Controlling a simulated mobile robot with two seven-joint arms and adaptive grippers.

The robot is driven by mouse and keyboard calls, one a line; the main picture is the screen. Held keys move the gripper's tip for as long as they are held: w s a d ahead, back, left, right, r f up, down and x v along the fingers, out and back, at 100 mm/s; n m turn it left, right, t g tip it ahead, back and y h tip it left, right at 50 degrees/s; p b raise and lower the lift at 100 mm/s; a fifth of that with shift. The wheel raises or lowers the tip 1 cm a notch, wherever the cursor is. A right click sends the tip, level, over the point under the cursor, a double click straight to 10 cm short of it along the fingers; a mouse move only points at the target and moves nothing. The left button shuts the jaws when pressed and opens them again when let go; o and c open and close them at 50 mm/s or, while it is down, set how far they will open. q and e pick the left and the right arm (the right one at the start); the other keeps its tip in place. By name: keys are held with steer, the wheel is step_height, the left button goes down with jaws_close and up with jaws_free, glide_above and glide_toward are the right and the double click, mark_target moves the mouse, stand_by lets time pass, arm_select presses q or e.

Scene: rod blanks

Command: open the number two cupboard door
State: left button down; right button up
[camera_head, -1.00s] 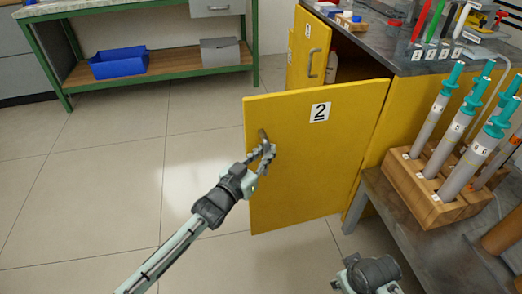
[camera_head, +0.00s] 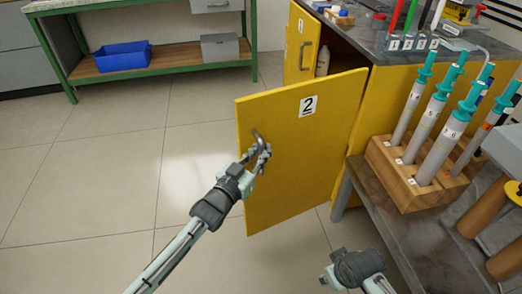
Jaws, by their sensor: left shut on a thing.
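The yellow cupboard door marked 2 (camera_head: 300,165) stands swung out from the yellow cupboard, its hinged side at the right. Its grey handle (camera_head: 257,136) is near the door's free left edge. My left gripper (camera_head: 259,154) is shut on the handle, with the arm coming from the lower left. Part of the handle is hidden by the fingers. My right gripper (camera_head: 333,278) is low in the picture, right of the middle, apart from the door; its fingers do not show clearly.
Another yellow door (camera_head: 301,45) with a handle is behind, with a pale bottle (camera_head: 323,61) beside it. At the right, a wooden rack (camera_head: 410,180) of grey tubes with teal tops stands on a low grey bench (camera_head: 375,200). Open tiled floor (camera_head: 90,180) lies left of the door.

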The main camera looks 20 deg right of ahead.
arm_select(q)
steer(key=shift+w+a+f, duration=0.2)
steer(key=shift+a, duration=0.2)
steer(key=c, duration=1.6)
jaws_free()
steer(key=shift+s+r, duration=0.1)
steer(key=shift+o, duration=0.6)
steer(key=shift+d, duration=0.1)
steer(key=shift+s, duration=0.1)
steer(key=v, duration=1.2)
steer(key=shift+r, duration=0.1)
